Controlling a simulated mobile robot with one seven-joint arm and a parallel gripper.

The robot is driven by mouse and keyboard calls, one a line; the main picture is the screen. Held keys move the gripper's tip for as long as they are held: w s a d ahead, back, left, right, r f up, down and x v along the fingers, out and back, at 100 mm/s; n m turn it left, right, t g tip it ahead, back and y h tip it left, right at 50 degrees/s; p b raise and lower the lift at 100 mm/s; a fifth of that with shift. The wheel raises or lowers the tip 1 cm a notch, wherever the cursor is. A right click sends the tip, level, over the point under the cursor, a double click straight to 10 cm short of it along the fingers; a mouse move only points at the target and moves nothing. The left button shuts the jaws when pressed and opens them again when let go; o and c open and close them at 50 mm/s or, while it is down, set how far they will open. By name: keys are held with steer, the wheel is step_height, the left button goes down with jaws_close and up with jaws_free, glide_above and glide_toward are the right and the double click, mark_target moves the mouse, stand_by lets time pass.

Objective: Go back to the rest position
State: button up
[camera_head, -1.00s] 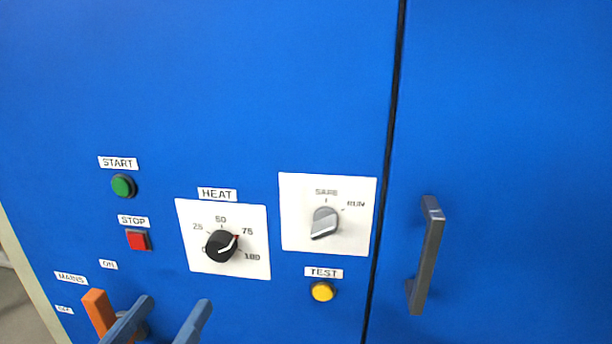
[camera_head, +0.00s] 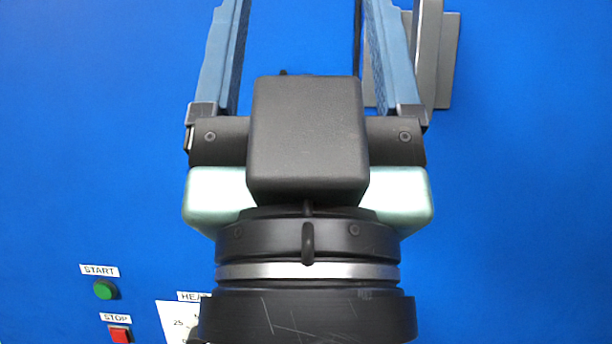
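My gripper (camera_head: 302,40) fills the middle of the head view, pointing up the picture in front of the blue cabinet (camera_head: 90,130). Its two blue-grey fingers stand wide apart, with only blue panel and the door seam seen between them. Their tips run out of the top of the picture. The right finger overlaps the grey door handle (camera_head: 428,50) in the view; I cannot tell whether they touch.
The green START button (camera_head: 105,290) and the red STOP button (camera_head: 120,334) show at the lower left. The HEAT plate (camera_head: 175,318) is partly covered by my wrist, which also hides the panel below it. The blue panel to the far left and right is bare.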

step_height(320, 180, up, 18)
steer(key=p, duration=1.5)
steer(key=shift+a+f, duration=0.1)
